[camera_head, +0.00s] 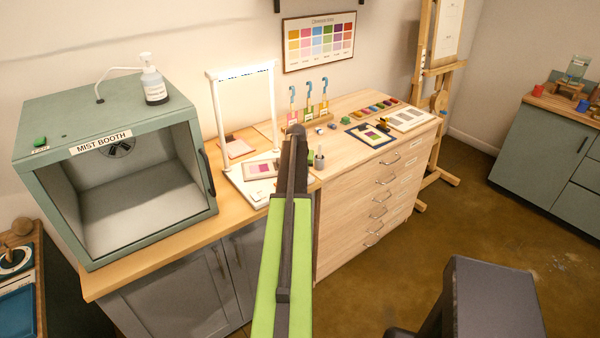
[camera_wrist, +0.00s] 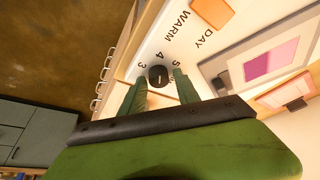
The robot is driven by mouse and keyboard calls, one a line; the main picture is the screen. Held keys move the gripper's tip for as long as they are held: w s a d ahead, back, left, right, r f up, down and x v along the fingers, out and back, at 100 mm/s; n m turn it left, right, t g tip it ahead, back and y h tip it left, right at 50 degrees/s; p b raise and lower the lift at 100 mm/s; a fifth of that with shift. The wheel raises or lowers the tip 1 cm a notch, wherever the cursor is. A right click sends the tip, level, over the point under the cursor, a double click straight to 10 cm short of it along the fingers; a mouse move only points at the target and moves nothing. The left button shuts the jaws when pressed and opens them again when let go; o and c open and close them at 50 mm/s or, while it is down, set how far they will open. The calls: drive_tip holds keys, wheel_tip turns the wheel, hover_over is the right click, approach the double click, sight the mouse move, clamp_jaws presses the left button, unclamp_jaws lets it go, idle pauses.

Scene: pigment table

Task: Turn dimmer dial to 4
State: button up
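The dimmer dial (camera_wrist: 158,76) is a small round black knob on a white panel (camera_wrist: 190,45), seen in the wrist view. The printed numbers 3, 4 and 5 stand around its far side, with 4 in the middle. A thin light mark shows on the knob; its exact setting is too small to read. My gripper (camera_wrist: 159,80) is open, with one green finger on each side of the knob. Narrow gaps show between the fingers and the knob. In the head view, my arm hides the dial and the fingertips.
An orange square (camera_wrist: 213,12) lies near the words WARM and DAY. A framed pink swatch (camera_wrist: 268,62) lies to the right. In the head view, a white lamp frame (camera_head: 215,110) stands left of my arm, between the mist booth (camera_head: 115,150) and the drawer cabinet (camera_head: 345,225).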

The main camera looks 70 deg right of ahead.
drive_tip(key=shift+o, duration=0.7)
drive_tip(key=p+v, duration=1.6)
drive_tip(key=v, duration=0.1)
drive_tip(key=shift+r, duration=0.2)
